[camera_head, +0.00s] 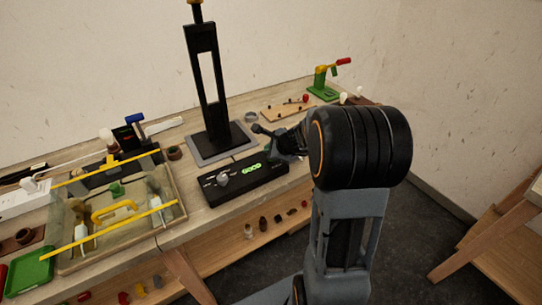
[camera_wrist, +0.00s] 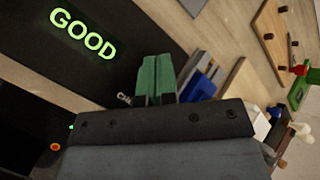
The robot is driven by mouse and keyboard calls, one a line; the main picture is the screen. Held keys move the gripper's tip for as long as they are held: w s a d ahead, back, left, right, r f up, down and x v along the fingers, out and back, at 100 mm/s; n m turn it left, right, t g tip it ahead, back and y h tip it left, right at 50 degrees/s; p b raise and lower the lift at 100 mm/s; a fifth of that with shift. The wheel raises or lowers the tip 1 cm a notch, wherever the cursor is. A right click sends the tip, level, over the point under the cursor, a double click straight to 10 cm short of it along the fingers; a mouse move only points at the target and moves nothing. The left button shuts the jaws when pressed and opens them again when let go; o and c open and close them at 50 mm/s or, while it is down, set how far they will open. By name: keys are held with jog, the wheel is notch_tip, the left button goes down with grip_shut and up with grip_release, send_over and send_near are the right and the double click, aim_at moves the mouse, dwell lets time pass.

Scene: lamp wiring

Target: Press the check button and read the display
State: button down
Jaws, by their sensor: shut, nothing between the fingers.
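The black check box (camera_head: 245,183) sits at the table's front edge with a grey knob (camera_head: 223,179) on its left part. Its lit green display (camera_head: 251,169) reads "GOOD"; the display also shows large in the wrist view (camera_wrist: 83,33). My gripper's two green fingertips (camera_wrist: 157,78) are shut together with nothing between them. They are over the box's end, beside a partly covered label starting "CH". The check button is hidden behind the fingers, so I cannot see whether they touch it.
A tall black stand (camera_head: 207,95) on a grey base rises just behind the box. A clear tray (camera_head: 165,186) with yellow bars stands to the left. A wooden board (camera_head: 284,109) with pegs and a green clamp (camera_head: 322,87) are behind right. A lower shelf holds small parts.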

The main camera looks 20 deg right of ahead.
aim_at(269, 166)
jog(key=shift+r, duration=0.2)
notch_tip(269, 166, up, 5)
jog(key=p, duration=0.4)
dwell(0.3)
jog(key=shift+f, duration=0.1)
dwell(0.7)
jog(key=s+n, duration=0.1)
jog(key=a+f+n+g, duration=0.1)
jog(key=s+n+y, duration=0.1)
jog(key=n, duration=0.1)
jog(key=shift+s+a+f+g, duration=0.35)
jog(key=shift+f+g, duration=0.05)
jog(key=s+a+r+n+g+h, duration=0.1)
jog(key=s+a+r+n, duration=0.3)
jog(key=s+n, duration=0.5)
jog(key=s+a+r+n+g+h, duration=0.2)
jog(key=s+a+r+n, duration=0.2)
jog(key=s+n, duration=0.6)
jog(key=shift+a+h, duration=0.3)
jog(key=shift+h, duration=0.1)
